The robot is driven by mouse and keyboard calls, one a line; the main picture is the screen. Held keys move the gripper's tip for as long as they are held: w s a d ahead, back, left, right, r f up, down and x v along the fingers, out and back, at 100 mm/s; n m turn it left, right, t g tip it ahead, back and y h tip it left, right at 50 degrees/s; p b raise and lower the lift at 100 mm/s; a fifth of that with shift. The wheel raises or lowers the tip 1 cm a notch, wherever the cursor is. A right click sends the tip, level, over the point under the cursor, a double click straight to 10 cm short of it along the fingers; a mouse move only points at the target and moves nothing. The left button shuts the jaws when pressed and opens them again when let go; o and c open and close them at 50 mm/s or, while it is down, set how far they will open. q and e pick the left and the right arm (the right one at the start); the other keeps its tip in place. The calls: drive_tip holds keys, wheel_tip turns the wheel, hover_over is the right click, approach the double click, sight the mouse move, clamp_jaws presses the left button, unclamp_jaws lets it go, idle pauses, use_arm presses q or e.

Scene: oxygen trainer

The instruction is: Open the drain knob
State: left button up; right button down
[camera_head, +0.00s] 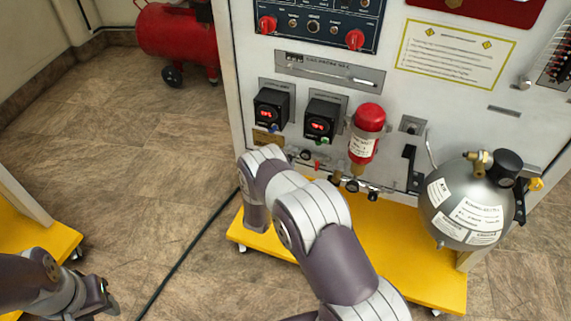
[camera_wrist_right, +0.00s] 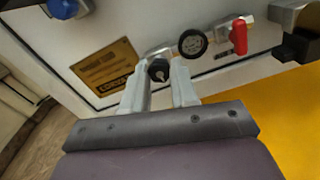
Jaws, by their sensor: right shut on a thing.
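The drain knob (camera_wrist_right: 158,70), a small black round knob on a metal fitting, is low on the white panel in the right wrist view. My right gripper (camera_wrist_right: 161,76) has one pale finger on each side of it and is shut on it. In the head view my right arm reaches to the panel's lower left, and its own links hide the right gripper and the knob. My left gripper (camera_head: 103,303) is at the bottom left corner of the head view, away from the panel; its fingers are too unclear to judge.
The trainer's yellow base (camera_head: 400,255) juts out below the panel. A silver tank (camera_head: 465,205) stands at right.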

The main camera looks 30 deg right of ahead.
drive_tip(key=c, duration=0.9)
unclamp_jaws()
drive_tip(key=p+v, duration=0.2)
drive_tip(key=v, duration=1)
drive_tip(key=shift+s+a+p, duration=0.2)
drive_tip(key=shift+s+p, duration=0.1)
